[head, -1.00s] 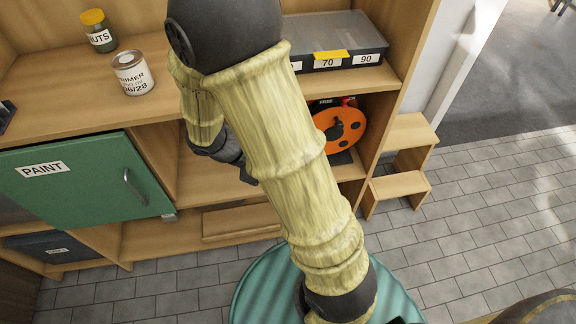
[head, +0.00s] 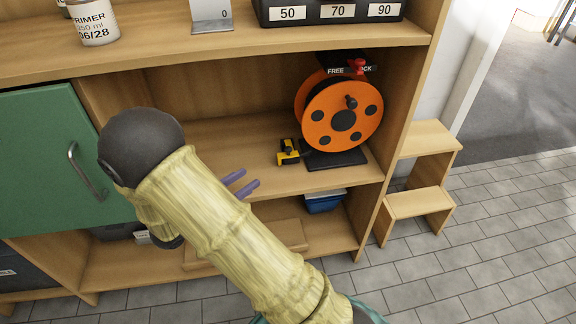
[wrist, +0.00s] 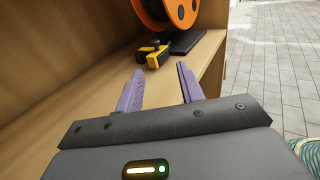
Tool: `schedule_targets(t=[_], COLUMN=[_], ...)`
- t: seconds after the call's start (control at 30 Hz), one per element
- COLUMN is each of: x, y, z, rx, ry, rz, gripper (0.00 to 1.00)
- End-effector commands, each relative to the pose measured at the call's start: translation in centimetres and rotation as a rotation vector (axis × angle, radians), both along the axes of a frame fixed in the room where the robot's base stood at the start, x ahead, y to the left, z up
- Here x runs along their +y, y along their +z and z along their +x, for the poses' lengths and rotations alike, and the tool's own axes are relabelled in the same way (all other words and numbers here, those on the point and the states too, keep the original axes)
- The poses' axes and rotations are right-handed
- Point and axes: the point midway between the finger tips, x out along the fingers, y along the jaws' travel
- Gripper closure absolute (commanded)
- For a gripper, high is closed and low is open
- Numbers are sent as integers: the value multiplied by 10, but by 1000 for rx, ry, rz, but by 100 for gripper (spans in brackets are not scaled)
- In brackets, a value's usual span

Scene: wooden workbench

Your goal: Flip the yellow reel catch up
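The orange cable reel (head: 343,117) stands on a dark base on the middle shelf. The yellow catch (head: 288,152), with black parts, sits low at the reel's left side; it looks low and its exact position is hard to tell. In the wrist view, the catch (wrist: 153,54) is beyond the fingertips, with part of the orange reel (wrist: 168,12) above it. My gripper (head: 248,181) has its purple fingers apart and empty, to the left of and nearer than the catch, not touching it. In the wrist view, my gripper (wrist: 160,69) points toward the catch.
A red lever (head: 357,67) sits atop the reel beside FREE and LOCK labels. The upper shelf (head: 215,61) is above and a side panel (head: 400,110) is right of the reel. The green cabinet door (head: 50,165) is at left. The shelf between gripper and catch is clear.

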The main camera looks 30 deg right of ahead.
Motion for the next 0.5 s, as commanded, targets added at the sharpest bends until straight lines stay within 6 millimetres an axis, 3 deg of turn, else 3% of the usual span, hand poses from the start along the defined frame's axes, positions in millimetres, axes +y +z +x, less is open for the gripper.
schedule_targets(t=[0.07, 0.5], x=[5, 4], y=[-10, -8], z=[4, 6], rx=[0, -1], ry=[23, 31], rz=[-24, -34], gripper=[62, 62])
